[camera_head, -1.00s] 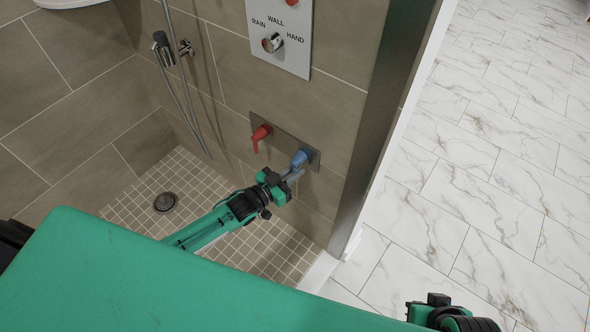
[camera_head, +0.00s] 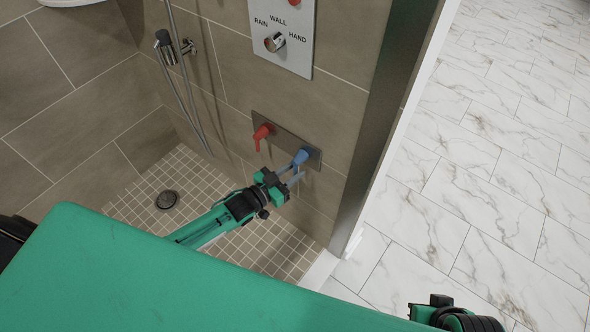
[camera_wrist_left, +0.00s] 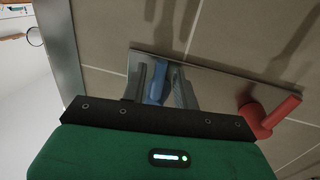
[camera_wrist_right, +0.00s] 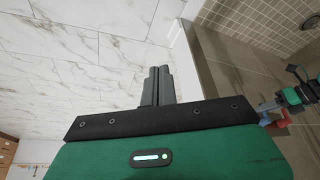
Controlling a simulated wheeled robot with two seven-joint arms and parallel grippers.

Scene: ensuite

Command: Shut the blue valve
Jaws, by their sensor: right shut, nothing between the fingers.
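The blue valve (camera_head: 300,157) is a small lever handle on a metal wall plate (camera_head: 312,155) in the shower. In the left wrist view the blue handle (camera_wrist_left: 156,86) lies between the two fingers of my left gripper (camera_wrist_left: 160,88). The fingers are spread, with a gap beside the handle; I cannot tell whether either touches it. In the head view my left gripper (camera_head: 290,175) is just below and in front of the handle. In the right wrist view my right gripper (camera_wrist_right: 157,86) is shut and empty, over the marble floor.
A red lever (camera_head: 262,134) is on the same plate, left of the blue valve. A control panel (camera_head: 300,60) with a knob is above. A hose with a hand shower (camera_head: 165,45) hangs to the left. The wall's edge (camera_head: 368,160) is to the right, with clear marble floor (camera_head: 480,170) beyond.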

